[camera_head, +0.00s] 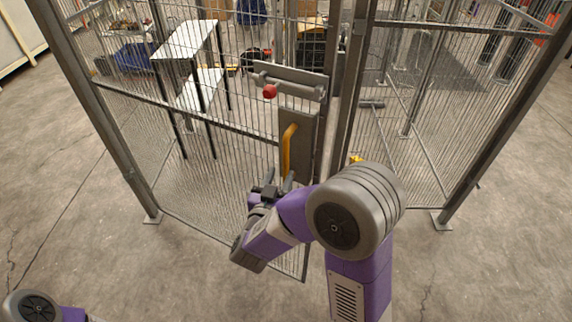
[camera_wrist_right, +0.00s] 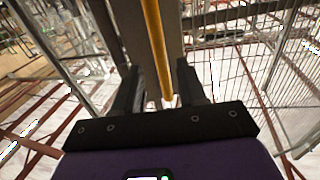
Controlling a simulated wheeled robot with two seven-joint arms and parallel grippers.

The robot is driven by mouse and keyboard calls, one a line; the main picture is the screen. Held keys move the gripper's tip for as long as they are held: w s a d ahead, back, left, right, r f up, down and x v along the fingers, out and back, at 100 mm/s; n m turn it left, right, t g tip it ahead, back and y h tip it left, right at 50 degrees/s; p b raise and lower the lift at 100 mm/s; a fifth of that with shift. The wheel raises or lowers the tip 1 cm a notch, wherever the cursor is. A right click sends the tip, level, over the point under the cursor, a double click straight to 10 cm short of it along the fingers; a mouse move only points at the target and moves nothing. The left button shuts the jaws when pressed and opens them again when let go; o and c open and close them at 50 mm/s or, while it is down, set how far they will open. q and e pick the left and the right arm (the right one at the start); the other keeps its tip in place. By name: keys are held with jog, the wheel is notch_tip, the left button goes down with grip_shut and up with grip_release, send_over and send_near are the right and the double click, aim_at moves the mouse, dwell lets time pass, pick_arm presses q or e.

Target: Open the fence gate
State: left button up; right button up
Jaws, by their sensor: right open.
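The fence gate (camera_head: 215,165) is a grey wire-mesh panel that stands in front of me in the head view. A yellow upright handle (camera_head: 288,148) sits on a grey plate on the gate's right side. Above it is a latch bar with a red knob (camera_head: 269,91). My right gripper (camera_head: 276,181) is open just below and left of the handle in the head view. In the right wrist view the yellow handle (camera_wrist_right: 157,45) runs down between the two open fingers (camera_wrist_right: 162,90); I cannot tell whether they touch it. My left gripper is out of view.
A fence post (camera_head: 349,90) stands right of the gate, with another mesh panel (camera_head: 440,110) beyond it. Behind the gate are a white-topped table (camera_head: 187,40) and a blue bin (camera_head: 134,56). The concrete floor (camera_head: 90,250) on my side is clear.

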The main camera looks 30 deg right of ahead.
aim_at(285, 164)
jog(key=x, duration=0.6)
jog(key=shift+w+d+f, duration=0.1)
jog(key=shift+d+f, duration=0.05)
jog(key=shift+c, duration=0.2)
grip_shut()
